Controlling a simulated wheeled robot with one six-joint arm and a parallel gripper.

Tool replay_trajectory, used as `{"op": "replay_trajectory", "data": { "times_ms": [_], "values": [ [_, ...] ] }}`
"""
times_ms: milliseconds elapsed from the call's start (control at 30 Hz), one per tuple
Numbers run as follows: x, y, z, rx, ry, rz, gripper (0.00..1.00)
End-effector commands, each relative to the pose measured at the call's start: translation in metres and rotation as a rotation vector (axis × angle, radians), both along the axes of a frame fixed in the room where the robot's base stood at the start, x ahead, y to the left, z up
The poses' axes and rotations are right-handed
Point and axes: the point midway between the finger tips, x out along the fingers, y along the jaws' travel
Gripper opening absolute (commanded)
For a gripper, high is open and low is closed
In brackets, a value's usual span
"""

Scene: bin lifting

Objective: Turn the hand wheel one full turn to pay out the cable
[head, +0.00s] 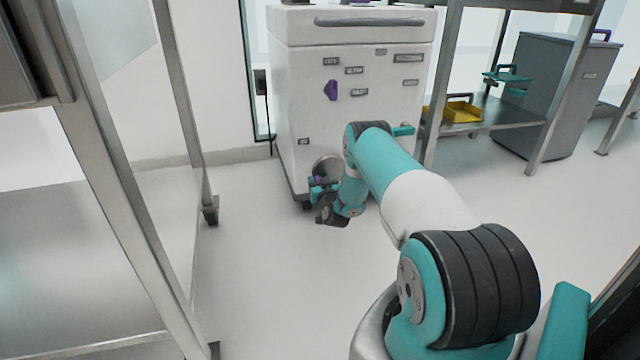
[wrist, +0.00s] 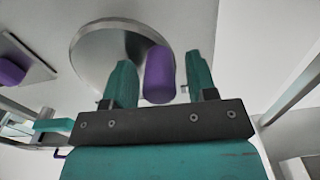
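The hand wheel (wrist: 100,48) is a round silver disc on the front of a white cabinet, with a purple handle (wrist: 159,76) standing out from it. In the head view the wheel (head: 324,166) sits low on the cabinet, partly hidden by my arm. My gripper (wrist: 161,82) is open, with its two teal fingers on either side of the purple handle. A gap shows between the handle and each finger. In the head view my gripper (head: 320,185) is small and close to the wheel. No cable can be made out.
The white cabinet (head: 300,110) carries a purple knob (head: 331,90), several labels and a teal handle (head: 403,130) at its right. A metal-framed rack (head: 130,190) stands at left. A shelf (head: 490,115) with a yellow tray (head: 460,110) and a grey bin (head: 560,95) stand right. Floor before the cabinet is clear.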

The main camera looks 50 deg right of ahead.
Motion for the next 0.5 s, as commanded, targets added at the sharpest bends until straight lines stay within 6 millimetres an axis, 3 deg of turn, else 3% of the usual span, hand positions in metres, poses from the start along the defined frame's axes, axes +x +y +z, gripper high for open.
{"op": "replay_trajectory", "data": {
  "times_ms": [33,200,500],
  "values": [
    [-0.0001,0.0001,-0.0001,0.0,0.0,0.0,0.43],
    [-0.0002,0.0,-0.0003,0.0,0.0,0.0,0.04],
    [-0.0008,-0.0004,-0.0017,-0.02,0.013,-0.001,0.03]
  ]
}}
